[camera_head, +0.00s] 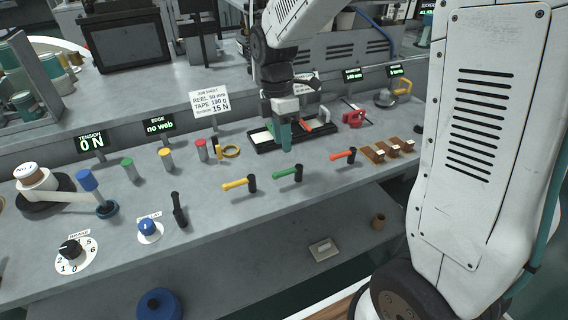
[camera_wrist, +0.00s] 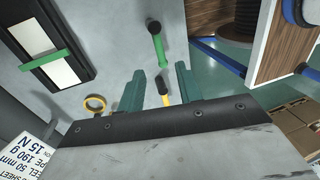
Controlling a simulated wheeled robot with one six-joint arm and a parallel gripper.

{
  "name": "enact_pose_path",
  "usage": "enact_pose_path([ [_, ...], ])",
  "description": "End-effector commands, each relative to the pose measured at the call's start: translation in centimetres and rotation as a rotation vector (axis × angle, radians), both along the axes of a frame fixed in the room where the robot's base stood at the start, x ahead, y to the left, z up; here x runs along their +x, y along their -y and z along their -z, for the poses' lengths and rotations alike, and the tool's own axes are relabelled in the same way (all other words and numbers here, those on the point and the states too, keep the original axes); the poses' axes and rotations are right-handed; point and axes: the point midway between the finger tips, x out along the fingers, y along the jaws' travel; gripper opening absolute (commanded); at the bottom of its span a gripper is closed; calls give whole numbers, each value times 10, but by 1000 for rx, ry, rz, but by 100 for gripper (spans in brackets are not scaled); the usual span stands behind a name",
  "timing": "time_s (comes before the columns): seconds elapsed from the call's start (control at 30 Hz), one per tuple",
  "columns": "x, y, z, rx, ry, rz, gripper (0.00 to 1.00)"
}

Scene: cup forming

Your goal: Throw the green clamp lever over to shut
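The green clamp lever (camera_head: 288,173) lies on the bench near its front edge, between a yellow lever (camera_head: 236,184) and an orange lever (camera_head: 344,154). Its green handle points left from a black pivot. In the wrist view the green lever (camera_wrist: 158,45) shows ahead of the fingertips, apart from them. My gripper (camera_head: 283,142) points down above the bench, behind the green lever in the head view. In the wrist view its two teal fingers (camera_wrist: 160,80) stand apart with nothing held. The yellow lever (camera_wrist: 164,92) shows in the gap between them, farther off.
A black tray (camera_head: 262,140) with a white pad lies behind my gripper. A tape ring (camera_head: 231,151) and colored posts (camera_head: 166,158) stand to the left. Wooden blocks (camera_head: 387,152) sit right of the orange lever. A sign (camera_head: 209,101) stands at the back.

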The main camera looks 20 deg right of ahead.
Motion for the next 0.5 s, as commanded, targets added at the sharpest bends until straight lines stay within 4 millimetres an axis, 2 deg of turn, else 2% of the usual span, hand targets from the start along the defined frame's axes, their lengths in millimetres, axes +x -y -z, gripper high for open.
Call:
enact_pose_path([
  [0.5, -13, -1, 69, 2, -3, -10, 35],
])
